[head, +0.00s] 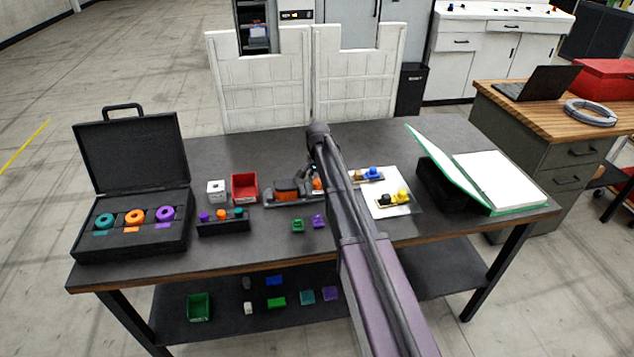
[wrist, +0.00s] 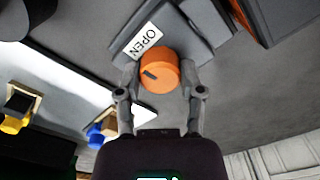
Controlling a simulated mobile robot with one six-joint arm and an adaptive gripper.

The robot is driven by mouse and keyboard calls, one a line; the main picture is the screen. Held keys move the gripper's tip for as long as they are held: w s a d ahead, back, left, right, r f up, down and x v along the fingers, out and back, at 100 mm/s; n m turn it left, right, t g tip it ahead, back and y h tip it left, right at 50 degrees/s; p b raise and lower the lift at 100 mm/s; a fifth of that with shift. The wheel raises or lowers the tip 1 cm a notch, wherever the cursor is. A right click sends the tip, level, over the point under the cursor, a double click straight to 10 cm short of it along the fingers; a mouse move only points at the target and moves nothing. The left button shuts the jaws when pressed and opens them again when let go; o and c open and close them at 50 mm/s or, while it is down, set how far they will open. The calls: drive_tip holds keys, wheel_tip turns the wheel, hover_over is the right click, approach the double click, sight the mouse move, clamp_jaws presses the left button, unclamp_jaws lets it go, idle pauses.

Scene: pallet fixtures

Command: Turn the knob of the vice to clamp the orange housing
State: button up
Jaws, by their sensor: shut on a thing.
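The vice (head: 273,201) is a dark grey block on the middle of the dark workbench. The orange housing (head: 287,187) sits in it, and an orange edge of the housing (wrist: 284,9) shows at the top right in the wrist view. The orange knob (head: 317,184) is at the vice's right end, partly hidden by my arm. In the wrist view the knob (wrist: 158,72) has a dark pointer mark and stands by a white OPEN label (wrist: 143,41). My gripper (wrist: 160,80) is shut on the knob, one finger on each side.
A red bin (head: 244,188), a white cube (head: 216,192) and an open black case (head: 130,215) lie left of the vice. Right are yellow and blue parts on small plates (head: 383,186) and a green binder (head: 500,180). Small green and purple blocks (head: 308,223) lie in front.

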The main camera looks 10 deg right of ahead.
drive_tip(key=n, duration=0.3)
drive_tip(key=shift+n, duration=0.4)
drive_tip(key=n, duration=0.4)
drive_tip(key=shift+n, duration=0.3)
drive_tip(key=n, duration=0.4)
drive_tip(key=shift+n, duration=0.3)
drive_tip(key=n, duration=0.4)
drive_tip(key=shift+n, duration=0.3)
drive_tip(key=o, duration=1.2)
drive_tip(key=shift+c, duration=0.2)
